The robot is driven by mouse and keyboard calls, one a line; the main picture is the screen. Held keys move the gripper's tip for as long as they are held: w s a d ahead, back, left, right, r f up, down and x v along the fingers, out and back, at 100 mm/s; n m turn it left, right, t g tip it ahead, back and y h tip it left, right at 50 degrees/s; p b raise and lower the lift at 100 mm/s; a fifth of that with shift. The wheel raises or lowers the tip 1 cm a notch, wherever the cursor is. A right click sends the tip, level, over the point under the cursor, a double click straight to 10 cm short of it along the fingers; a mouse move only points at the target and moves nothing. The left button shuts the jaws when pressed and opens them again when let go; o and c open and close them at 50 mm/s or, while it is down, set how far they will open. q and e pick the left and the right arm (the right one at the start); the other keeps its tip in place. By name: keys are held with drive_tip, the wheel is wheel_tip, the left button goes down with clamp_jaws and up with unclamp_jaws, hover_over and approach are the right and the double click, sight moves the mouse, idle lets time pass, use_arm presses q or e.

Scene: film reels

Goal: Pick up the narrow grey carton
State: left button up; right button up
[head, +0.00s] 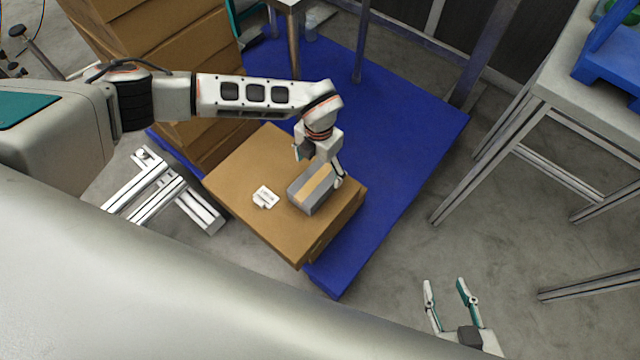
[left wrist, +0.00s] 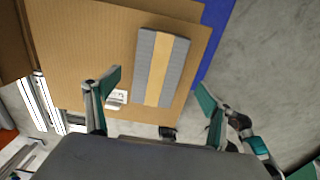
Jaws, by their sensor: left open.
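The narrow grey carton (head: 307,197), with a tan stripe along its top, lies on a large brown cardboard box (head: 240,190). It also shows in the left wrist view (left wrist: 146,68), ahead of the fingers and in line with the gap between them. My left gripper (head: 320,168) is open above the carton and hides part of its far end. In the left wrist view its two fingers (left wrist: 159,90) are spread wide with nothing between them. My right gripper (head: 446,286) is open and empty over the floor at the lower right.
A small white item (head: 265,197) lies on the box left of the carton. The box stands on a blue platform (head: 400,150) beside a taller stack of brown boxes (head: 190,60). A metal-framed table (head: 565,85) stands at the right; grey floor is clear in front of it.

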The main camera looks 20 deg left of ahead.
sight(315, 181)
use_arm(q)
drive_tip(key=f, duration=0.2)
drive_tip(key=shift+s+a+f+b, duration=0.1)
drive_tip(key=shift+s+f+b, duration=0.15)
drive_tip(key=shift+f+b, duration=0.1)
drive_tip(key=f, duration=0.1)
drive_tip(key=f+b, duration=0.1)
drive_tip(key=s+f, duration=0.1)
drive_tip(key=shift+a+f, duration=0.3)
drive_tip(key=shift+f, duration=0.1)
drive_tip(key=shift+w+f+b, duration=0.1)
drive_tip(key=shift+f+b, duration=0.2)
drive_tip(key=shift+b, duration=0.05)
drive_tip(key=shift+w+r, duration=0.2)
drive_tip(key=shift+c, duration=0.7)
drive_tip(key=c, duration=1.4)
use_arm(e)
drive_tip(key=shift+w+a+r+y, duration=0.15)
drive_tip(key=shift+a, duration=0.35)
drive_tip(key=shift+w+a+r+y, duration=0.1)
drive_tip(key=shift+w+a+y, duration=0.05)
drive_tip(key=shift+a, duration=0.3)
use_arm(q)
drive_tip(key=shift+o, duration=0.2)
